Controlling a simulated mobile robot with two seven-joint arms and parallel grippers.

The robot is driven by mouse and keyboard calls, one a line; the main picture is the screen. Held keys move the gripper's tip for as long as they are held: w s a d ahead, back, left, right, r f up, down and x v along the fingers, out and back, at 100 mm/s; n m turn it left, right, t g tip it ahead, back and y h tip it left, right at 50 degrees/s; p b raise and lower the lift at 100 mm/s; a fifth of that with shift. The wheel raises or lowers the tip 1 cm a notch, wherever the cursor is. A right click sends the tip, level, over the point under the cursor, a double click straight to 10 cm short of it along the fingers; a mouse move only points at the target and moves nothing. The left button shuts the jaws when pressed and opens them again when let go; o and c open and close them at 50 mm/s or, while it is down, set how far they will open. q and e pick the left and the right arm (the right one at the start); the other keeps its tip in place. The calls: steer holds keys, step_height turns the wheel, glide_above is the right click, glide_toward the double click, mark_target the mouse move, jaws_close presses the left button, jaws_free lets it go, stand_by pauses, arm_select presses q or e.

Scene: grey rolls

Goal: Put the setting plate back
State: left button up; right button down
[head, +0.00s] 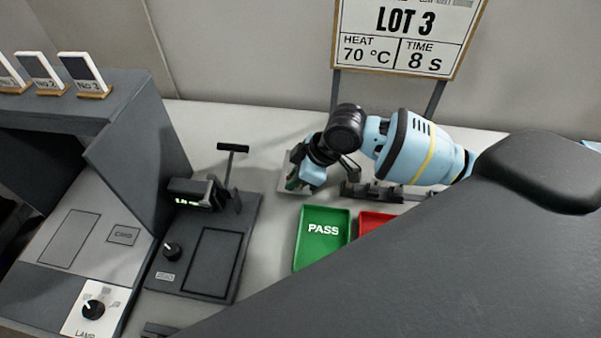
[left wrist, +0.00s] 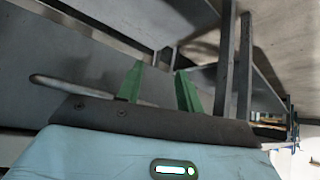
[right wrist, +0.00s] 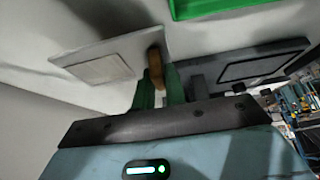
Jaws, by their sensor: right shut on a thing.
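My right gripper (head: 294,182) is shut on the brown grip of the setting plate, a light grey plate (head: 284,172), near the back of the table. In the right wrist view the plate (right wrist: 62,55) has a paler square on its face, and its brown grip (right wrist: 156,66) is between the green fingers (right wrist: 158,86). I cannot tell whether the plate touches the table. In the head view the gripper and arm hide part of it. My left gripper (left wrist: 158,84) shows only in its wrist view, with its green fingers apart and nothing between them.
A black device (head: 180,255) with a lit display and T-handle stands left of the plate. A green PASS tray (head: 322,251) and a red tray (head: 372,221) lie nearer. A dark rack (head: 408,195) is partly behind my right arm. A LOT 3 sign (head: 405,35) stands behind.

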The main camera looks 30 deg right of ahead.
steer(key=shift+w+d+f, duration=0.1)
steer(key=shift+w+d, duration=1)
steer(key=shift+d, duration=0.1)
steer(key=shift+w+d+f, duration=0.15)
steer(key=shift+f, duration=0.45)
steer(key=shift+w+d+f, duration=0.1)
steer(key=shift+d+f, duration=0.05)
steer(key=shift+f, duration=0.45)
steer(key=shift+w+d+f, duration=0.15)
steer(key=shift+f, duration=0.45)
steer(key=shift+f, duration=0.1)
steer(key=c, duration=1.5)
jaws_free()
steer(key=shift+o, duration=0.2)
steer(key=shift+s+d+r, duration=0.1)
steer(key=shift+d+r, duration=0.05)
steer(key=shift+r, duration=0.25)
steer(key=v, duration=1.1)
steer(key=shift+p, duration=0.35)
steer(key=shift+s+r, duration=0.1)
